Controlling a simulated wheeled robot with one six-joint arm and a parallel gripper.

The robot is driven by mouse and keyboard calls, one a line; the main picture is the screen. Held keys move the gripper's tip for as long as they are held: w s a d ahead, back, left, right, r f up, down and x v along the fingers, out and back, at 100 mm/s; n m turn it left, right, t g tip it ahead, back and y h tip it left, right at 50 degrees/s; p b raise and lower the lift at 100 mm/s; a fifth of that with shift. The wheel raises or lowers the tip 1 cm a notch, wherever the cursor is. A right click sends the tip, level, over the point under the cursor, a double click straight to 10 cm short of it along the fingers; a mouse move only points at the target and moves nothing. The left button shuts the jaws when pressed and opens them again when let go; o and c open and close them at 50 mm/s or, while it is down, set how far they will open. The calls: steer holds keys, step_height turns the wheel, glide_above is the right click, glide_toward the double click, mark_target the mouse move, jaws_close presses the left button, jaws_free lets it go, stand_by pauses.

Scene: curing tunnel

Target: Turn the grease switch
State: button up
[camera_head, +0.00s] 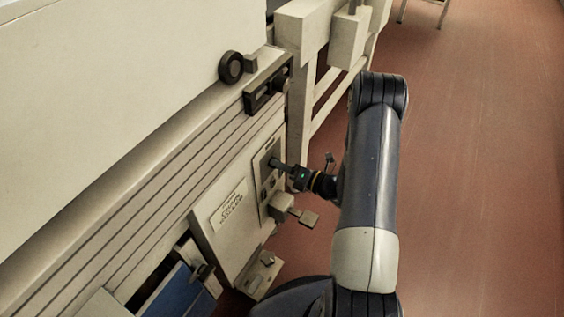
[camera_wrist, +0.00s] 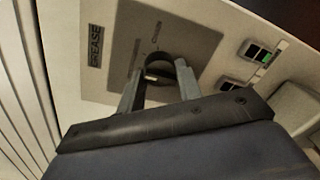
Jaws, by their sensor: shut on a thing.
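The grease switch (camera_wrist: 158,68) is a dark round rotary knob on a grey-brown plate (camera_wrist: 130,50), with a label reading GREASE (camera_wrist: 95,45) beside it in the wrist view. My gripper (camera_wrist: 158,80) has its two grey fingers on either side of the knob and is shut on it. In the head view my gripper (camera_head: 283,166) reaches the panel from the right, and the knob is mostly hidden at its tip. The knob's exact pointer position is hard to read.
Two small rocker switches, an upper one (camera_wrist: 256,52) with a green part and a lower one (camera_wrist: 230,84), sit right of the plate. A lever with a flat paddle (camera_head: 309,218) juts out below my gripper. A black round knob (camera_head: 231,67) is higher up. Open floor (camera_head: 470,170) lies right.

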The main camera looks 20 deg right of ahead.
steer(key=m+p, duration=0.2)
steer(key=m, duration=0.4)
steer(key=m+p, duration=0.3)
steer(key=m, duration=0.4)
steer(key=shift+g+y, duration=0.3)
steer(key=shift+y, duration=0.1)
steer(key=o, duration=1)
steer(key=shift+c, duration=0.2)
steer(key=shift+d, duration=0.1)
steer(key=v, duration=1)
steer(key=shift+s+d, duration=0.2)
steer(key=shift+d, duration=0.1)
